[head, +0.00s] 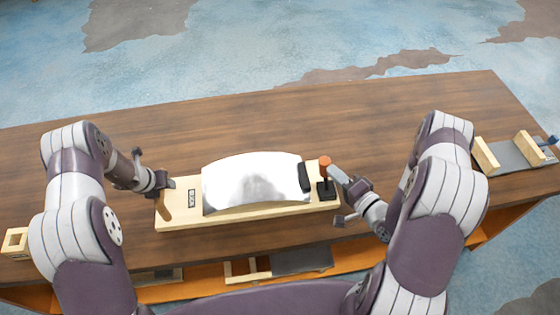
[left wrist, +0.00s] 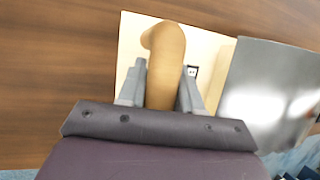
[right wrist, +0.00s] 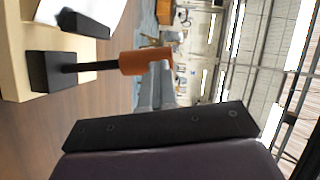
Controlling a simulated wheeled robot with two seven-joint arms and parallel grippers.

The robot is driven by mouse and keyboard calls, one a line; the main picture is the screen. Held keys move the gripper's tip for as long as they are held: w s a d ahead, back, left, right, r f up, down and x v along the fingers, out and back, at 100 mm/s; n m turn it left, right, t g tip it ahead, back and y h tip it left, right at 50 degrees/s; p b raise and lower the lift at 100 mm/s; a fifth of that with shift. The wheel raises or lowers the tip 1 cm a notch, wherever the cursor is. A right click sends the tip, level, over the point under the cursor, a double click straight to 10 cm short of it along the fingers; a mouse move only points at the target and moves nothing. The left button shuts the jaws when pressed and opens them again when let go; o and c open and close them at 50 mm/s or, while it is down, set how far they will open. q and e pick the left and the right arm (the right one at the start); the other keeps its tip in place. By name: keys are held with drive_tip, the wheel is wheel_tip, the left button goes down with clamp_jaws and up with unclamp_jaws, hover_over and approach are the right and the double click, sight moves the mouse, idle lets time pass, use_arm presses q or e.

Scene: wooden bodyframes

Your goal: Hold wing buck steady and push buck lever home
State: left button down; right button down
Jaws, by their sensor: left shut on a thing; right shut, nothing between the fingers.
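The wing buck is a pale wooden board (head: 240,219) on the table, with a curved shiny metal panel (head: 255,182) lying on it. A brown wooden handle (left wrist: 166,65) stands at the board's left end. My left gripper (left wrist: 163,85) is shut on this handle. The buck lever (head: 325,175) stands at the board's right end, with an orange knob on a black stem and black base. In the right wrist view the lever's orange knob (right wrist: 146,61) is at the fingertips. My right gripper (right wrist: 160,72) is shut and empty, its fingertips touching or very close to the knob.
A black block (head: 304,177) sits at the panel's right edge. A wooden fixture with a grey plate (head: 512,155) stands at the table's right end. A small wooden block (head: 15,241) is at the left front. Items lie on the orange shelf below. The table behind the buck is clear.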

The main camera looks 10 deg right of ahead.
use_arm(q)
drive_tip(key=shift+d, duration=0.1)
use_arm(e)
drive_tip(key=shift+a+f+n+g+h, duration=0.2)
drive_tip(key=shift+a+n+g+h, duration=0.15)
drive_tip(key=shift+a+n, duration=0.7)
drive_tip(key=shift+a+f+n+g+h, duration=0.15)
drive_tip(key=shift+a+n+g+h, duration=0.2)
drive_tip(key=shift+a, duration=1.15)
drive_tip(key=shift+w, duration=0.1)
